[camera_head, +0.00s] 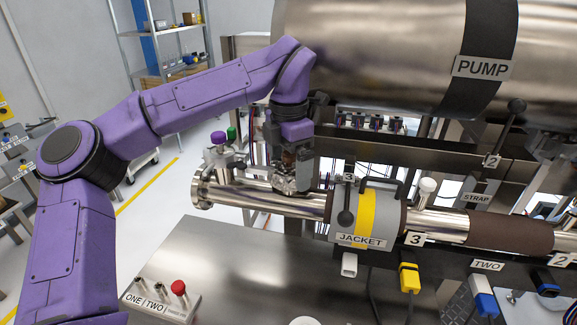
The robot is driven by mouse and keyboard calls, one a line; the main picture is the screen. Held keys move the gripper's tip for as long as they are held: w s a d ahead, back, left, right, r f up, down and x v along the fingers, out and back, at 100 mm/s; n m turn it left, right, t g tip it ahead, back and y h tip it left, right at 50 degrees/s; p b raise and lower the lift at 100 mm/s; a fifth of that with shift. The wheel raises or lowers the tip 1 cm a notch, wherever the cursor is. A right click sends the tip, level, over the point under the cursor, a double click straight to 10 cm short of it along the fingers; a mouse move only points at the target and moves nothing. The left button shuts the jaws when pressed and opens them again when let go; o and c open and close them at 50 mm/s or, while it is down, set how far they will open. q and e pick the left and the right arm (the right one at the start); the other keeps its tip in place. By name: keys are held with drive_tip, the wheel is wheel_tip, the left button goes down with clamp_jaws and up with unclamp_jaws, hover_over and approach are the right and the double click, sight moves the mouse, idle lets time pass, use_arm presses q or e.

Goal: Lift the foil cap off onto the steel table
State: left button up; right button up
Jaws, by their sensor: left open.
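My left arm reaches in from the left, and its gripper (297,180) points down over the steel tube (250,198). The gripper is open. A crinkled, shiny foil cap (283,184) shows at its fingertips, on top of the tube. The fingers are beside the cap; I cannot tell whether they touch it. The gripper hides part of the cap. The steel table (235,262) is the flat grey surface in front of the tube. My right gripper is not in view.
A grey jacket (380,218) with a yellow band wraps the tube just right of the gripper. The large pump cylinder (400,60) hangs above and behind. A switch box (160,298) with a red button stands at the table's front left. The table's middle is clear.

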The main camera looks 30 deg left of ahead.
use_arm(q)
drive_tip(key=shift+s, duration=0.1)
drive_tip(key=c, duration=0.4)
drive_tip(key=shift+d, duration=0.1)
drive_tip(key=shift+c, duration=1.4)
drive_tip(key=shift+w, duration=0.2)
drive_tip(key=shift+r, duration=0.45)
drive_tip(key=s+r, duration=0.1)
drive_tip(key=r, duration=0.1)
drive_tip(key=s+r+b, duration=0.1)
drive_tip(key=r, duration=0.1)
drive_tip(key=s+r, duration=0.2)
drive_tip(key=r, duration=0.1)
drive_tip(key=shift+r+b, duration=0.1)
drive_tip(key=shift+b, duration=0.25)
drive_tip(key=s+r+b, duration=0.1)
drive_tip(key=s+r, duration=0.4)
drive_tip(key=s, duration=0.5)
wheel_tip(320, 180, up, 6)
drive_tip(key=p, duration=0.6)
drive_tip(key=shift+f, duration=0.1)
